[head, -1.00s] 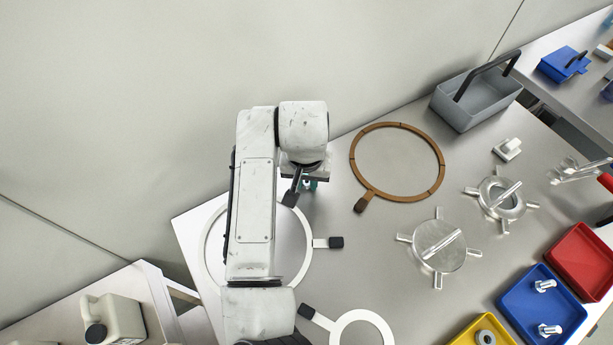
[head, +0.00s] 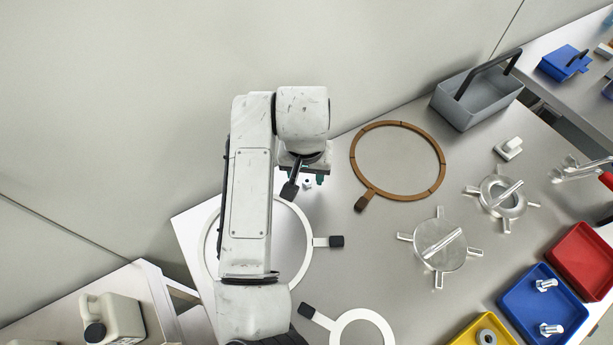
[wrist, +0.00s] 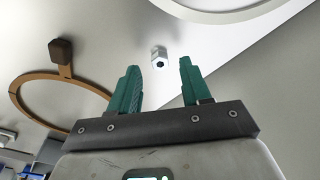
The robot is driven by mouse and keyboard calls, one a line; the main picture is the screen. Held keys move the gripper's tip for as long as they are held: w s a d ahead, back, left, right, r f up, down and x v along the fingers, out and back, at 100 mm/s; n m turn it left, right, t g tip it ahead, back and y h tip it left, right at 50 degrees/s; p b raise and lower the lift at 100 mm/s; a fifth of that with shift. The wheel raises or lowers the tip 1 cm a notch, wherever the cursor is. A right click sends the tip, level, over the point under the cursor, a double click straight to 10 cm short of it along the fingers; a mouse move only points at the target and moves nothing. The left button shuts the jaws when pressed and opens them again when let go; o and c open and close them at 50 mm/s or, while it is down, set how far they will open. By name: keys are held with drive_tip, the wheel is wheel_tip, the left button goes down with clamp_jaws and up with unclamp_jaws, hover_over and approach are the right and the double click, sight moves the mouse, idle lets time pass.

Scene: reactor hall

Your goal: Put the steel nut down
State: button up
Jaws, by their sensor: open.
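The steel nut (wrist: 159,58) is a small bright hexagonal piece with a dark hole. It rests on the grey bench top and shows in the wrist view just past the fingertips, in line with the gap between them. In the head view the nut (head: 307,184) is a tiny light spot just below my gripper (head: 306,177). My gripper (wrist: 158,66) has two green fingers spread apart, with nothing between them. The fingers do not touch the nut.
A brown ring (head: 442,165) lies right of the nut and a large white ring (head: 307,235) lies below and left. A grey caddy (head: 470,112) stands at the back. Blue (head: 520,305), red (head: 590,255) and yellow (head: 465,338) trays are at the right front.

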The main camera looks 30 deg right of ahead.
wheel_tip(320, 180, up, 9)
drive_tip(key=shift+s+a+r+b, duration=0.15)
drive_tip(key=shift+s+a+b, duration=0.2)
drive_tip(key=shift+s, duration=0.1)
